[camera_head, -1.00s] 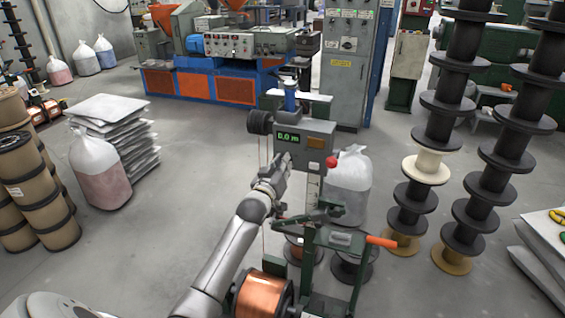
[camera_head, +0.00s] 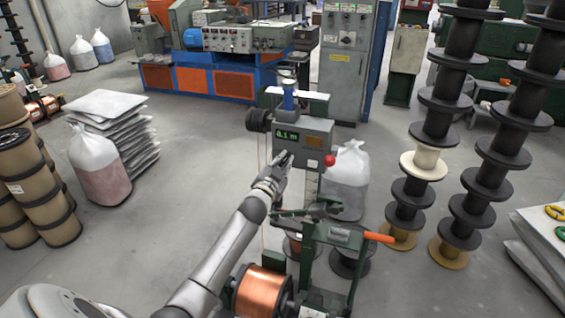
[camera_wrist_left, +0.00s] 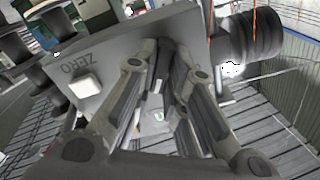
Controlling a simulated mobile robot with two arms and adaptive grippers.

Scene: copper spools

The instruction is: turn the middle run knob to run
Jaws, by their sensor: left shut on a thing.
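A grey control box (camera_head: 308,133) with a green display stands on the winding machine, and the display (camera_head: 287,136) reads 0.1 m. My left gripper (camera_head: 284,163) reaches the front face of the box from below left. In the left wrist view, its two fingers (camera_wrist_left: 160,105) are shut on the dark run knob (camera_wrist_left: 163,75), which is mostly hidden between them. The knob's exact angle and its markings cannot be read. A white button (camera_wrist_left: 86,84) marked ZERO sits beside the fingers on the same face. My right gripper is not in view.
A red button (camera_head: 329,160) sits on the box's right side. Below are a copper spool (camera_head: 262,291) and an orange handle (camera_head: 380,238). Tall stacks of black spools (camera_head: 443,120) stand to the right.

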